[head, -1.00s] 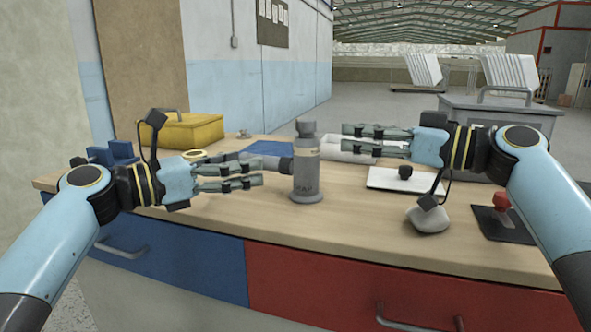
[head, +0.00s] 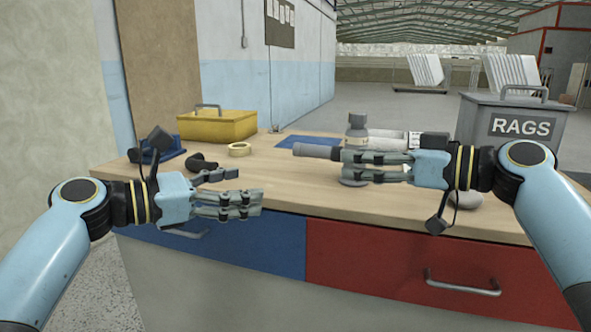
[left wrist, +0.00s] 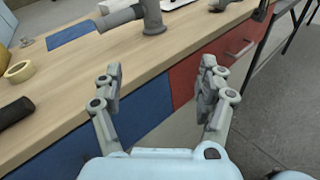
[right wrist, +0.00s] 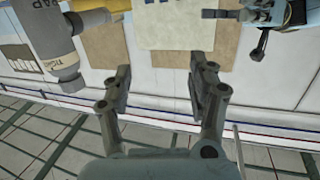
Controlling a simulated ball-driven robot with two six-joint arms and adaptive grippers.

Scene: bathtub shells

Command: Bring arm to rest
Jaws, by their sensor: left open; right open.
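My left gripper (head: 258,204) is open and empty. In the head view it appears in front of the blue drawer (head: 270,244). In the left wrist view its fingers (left wrist: 160,85) are apart, with the table edge beyond them. My right gripper (head: 342,164) is open, pointing left. In the head view its fingers cross in front of the grey bottle (head: 357,127) and hide its middle. In the right wrist view the fingers (right wrist: 160,90) are apart with nothing between them, and the bottle (right wrist: 50,35) shows to their left.
A rags bin (head: 515,127) stands at right. The red drawer (head: 400,260) has a protruding handle.

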